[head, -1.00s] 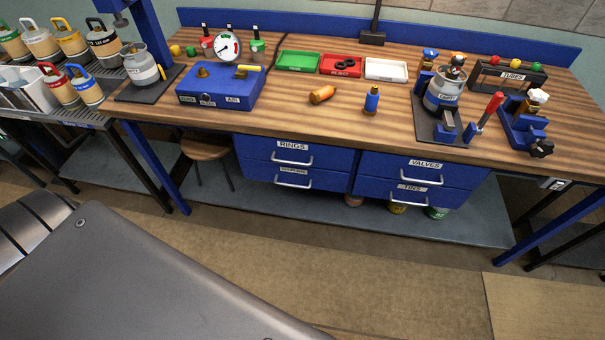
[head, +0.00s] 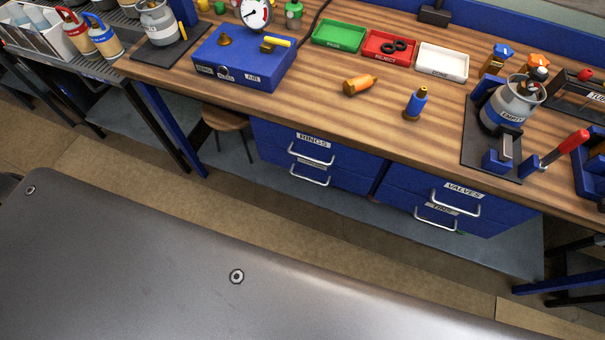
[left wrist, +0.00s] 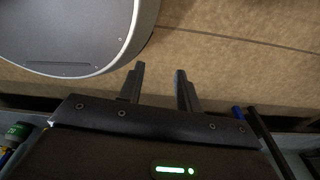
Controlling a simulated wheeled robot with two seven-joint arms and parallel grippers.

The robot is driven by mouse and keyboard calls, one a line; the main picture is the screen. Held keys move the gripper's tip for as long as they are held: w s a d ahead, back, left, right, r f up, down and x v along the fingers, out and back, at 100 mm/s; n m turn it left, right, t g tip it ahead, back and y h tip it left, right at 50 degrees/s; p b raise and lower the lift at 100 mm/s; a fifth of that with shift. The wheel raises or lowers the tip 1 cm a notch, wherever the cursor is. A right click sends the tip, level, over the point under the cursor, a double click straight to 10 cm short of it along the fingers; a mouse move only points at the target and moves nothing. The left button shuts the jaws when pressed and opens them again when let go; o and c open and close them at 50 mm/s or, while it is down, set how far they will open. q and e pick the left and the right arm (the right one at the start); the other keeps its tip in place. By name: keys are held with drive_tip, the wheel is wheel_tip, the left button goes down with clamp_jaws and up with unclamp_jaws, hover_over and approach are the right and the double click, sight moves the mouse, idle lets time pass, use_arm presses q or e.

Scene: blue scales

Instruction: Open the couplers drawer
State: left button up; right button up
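Blue drawers hang under the workbench in the head view. The lower left drawer (head: 345,180) sits below the RINGS drawer (head: 345,158); its small label is partly covered by the handle above and is too small to read surely. It has a silver bar handle (head: 310,181) and looks shut. The VALVES drawer (head: 485,207) and the TINS drawer (head: 470,224) to the right look shut too. My left gripper (left wrist: 160,68) shows in the left wrist view, fingers apart and empty, over the tan floor. No gripper shows in the head view.
The wooden bench top (head: 330,115) carries a blue test box (head: 245,70), small trays, an orange fitting (head: 360,84) and a gas canister (head: 512,105). A stool (head: 225,118) stands left of the drawers. The floor (head: 290,215) before the drawers looks clear.

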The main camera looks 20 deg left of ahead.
use_arm(q)
drive_tip(key=w+f+n+t+h+b, duration=0.1)
drive_tip(key=w+f+n+t+b, duration=0.15)
drive_tip(key=w+b, duration=0.65)
use_arm(e)
drive_tip(key=w+a+f+t+b, duration=0.15)
drive_tip(key=w+b, duration=0.25)
drive_tip(key=w, duration=0.4)
drive_tip(key=w+a+f+b, duration=0.15)
drive_tip(key=w+b, duration=0.25)
drive_tip(key=w, duration=0.4)
use_arm(q)
drive_tip(key=n+t+h+b, duration=0.6)
drive_tip(key=t+h+b, duration=0.4)
drive_tip(key=h, duration=0.4)
approach(308, 179)
drive_tip(key=shift+g+y, duration=0.3)
drive_tip(key=shift+g, duration=0.25)
drive_tip(key=b+x, duration=0.1)
drive_tip(key=x, duration=0.9)
drive_tip(key=shift+w+a+r+b, duration=0.1)
drive_tip(key=shift+a+r+b, duration=0.05)
drive_tip(key=shift+b, duration=0.15)
use_arm(e)
wheel_tip(308, 179, up, 12)
drive_tip(key=w, duration=0.2)
drive_tip(key=shift+w+d+t, duration=0.15)
drive_tip(key=shift+w+t, duration=0.1)
drive_tip(key=shift+t, duration=0.2)
